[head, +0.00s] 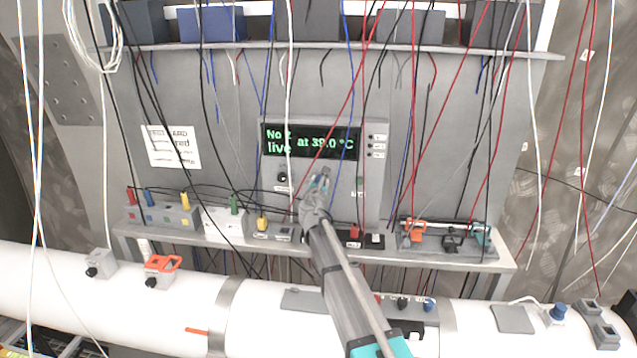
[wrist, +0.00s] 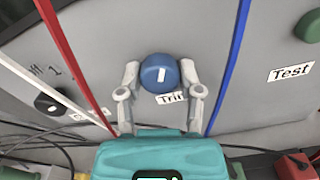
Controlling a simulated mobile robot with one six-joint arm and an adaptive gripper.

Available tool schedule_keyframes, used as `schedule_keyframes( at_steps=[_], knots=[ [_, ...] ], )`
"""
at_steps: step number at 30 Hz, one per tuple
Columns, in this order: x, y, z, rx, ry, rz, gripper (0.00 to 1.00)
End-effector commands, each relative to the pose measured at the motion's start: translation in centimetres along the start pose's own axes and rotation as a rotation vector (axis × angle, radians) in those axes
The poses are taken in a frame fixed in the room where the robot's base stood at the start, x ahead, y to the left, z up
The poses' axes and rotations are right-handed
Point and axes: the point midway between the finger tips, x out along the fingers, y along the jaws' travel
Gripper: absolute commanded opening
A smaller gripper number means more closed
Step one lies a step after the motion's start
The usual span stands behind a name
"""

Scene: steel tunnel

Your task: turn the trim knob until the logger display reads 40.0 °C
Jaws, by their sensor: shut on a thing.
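The logger display (head: 311,141) on the grey panel shows green text that reads "at 39.0 °C" and "live"; wires cross part of it. The blue round trim knob (wrist: 160,74) with a white mark sits on the panel above a partly covered "Trim" label (wrist: 170,98). My gripper (wrist: 160,80) has one finger on each side of the knob and is shut on it. In the head view my gripper (head: 318,185) reaches the panel just below the display, and the knob is mostly hidden there.
A black knob (wrist: 47,103) lies to the left and a green button (wrist: 308,27) with a "Test" label to the right. Red, white and blue wires hang close around my gripper. A shelf (head: 470,262) with small boxes and a white pipe (head: 260,310) run below.

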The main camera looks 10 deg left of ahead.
Motion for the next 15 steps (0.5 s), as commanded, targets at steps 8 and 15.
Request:
schedule_keyframes(
  at_steps=[8, 15],
  knots=[
    [-0.01, 0.04, 0.00, 0.263, 0.000, 0.000, 0.00],
    [-0.01, 0.04, 0.01, 0.492, 0.000, -0.001, 0.00]
  ],
)
